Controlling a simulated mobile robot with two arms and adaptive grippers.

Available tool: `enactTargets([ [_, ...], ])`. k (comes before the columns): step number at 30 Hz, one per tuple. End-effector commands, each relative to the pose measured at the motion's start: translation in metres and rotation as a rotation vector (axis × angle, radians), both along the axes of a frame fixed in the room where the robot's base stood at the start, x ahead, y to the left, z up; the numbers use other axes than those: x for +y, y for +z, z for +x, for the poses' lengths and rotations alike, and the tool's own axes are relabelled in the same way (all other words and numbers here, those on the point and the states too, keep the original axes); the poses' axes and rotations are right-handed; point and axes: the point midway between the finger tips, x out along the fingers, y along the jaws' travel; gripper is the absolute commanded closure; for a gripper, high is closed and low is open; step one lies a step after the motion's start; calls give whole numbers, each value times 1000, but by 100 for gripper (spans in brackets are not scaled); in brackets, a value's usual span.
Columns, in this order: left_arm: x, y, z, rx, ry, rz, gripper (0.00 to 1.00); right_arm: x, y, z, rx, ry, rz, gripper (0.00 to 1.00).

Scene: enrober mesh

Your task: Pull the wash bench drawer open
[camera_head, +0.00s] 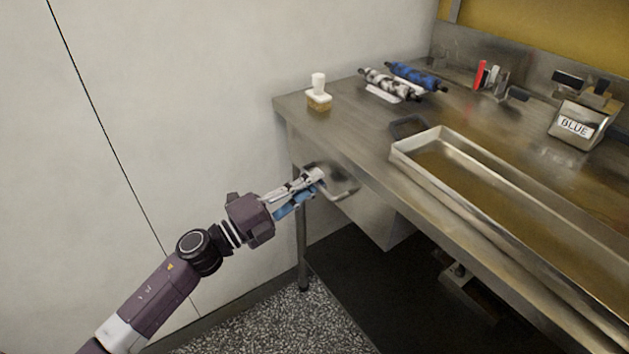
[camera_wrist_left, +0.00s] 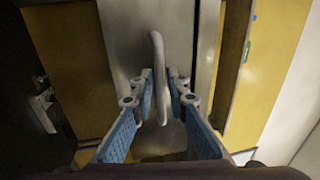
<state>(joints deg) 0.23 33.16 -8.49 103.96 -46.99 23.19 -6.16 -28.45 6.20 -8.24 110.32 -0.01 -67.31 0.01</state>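The wash bench drawer (camera_head: 376,222) hangs under the left end of the steel bench, with a bent metal bar handle (camera_head: 343,195) on its front. I cannot tell for certain whether the drawer stands out from its closed position. My left gripper (camera_head: 318,178) is at the handle. In the left wrist view the handle (camera_wrist_left: 158,60) runs between the two blue-padded fingers of the left gripper (camera_wrist_left: 160,82). The fingers are apart, with a gap visible on each side of the bar. My right gripper is in neither view.
A bench leg (camera_head: 302,240) stands below the gripper. The left wall is close; floor in front is clear.

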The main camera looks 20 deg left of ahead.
Motion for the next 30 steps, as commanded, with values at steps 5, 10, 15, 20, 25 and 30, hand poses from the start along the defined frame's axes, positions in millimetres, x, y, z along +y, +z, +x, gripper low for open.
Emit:
enactTargets([
  [5,-5,1,6,0,0,0,86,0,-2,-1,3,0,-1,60],
  [10,-5,1,7,1,0,0,86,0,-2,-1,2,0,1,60],
  [15,-5,1,7,1,0,-1,98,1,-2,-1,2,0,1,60],
  [20,-5,1,6,2,1,0,100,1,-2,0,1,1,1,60],
  [25,-5,1,6,2,1,0,100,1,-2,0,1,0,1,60],
  [30,-5,1,6,2,1,0,100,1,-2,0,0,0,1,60],
])
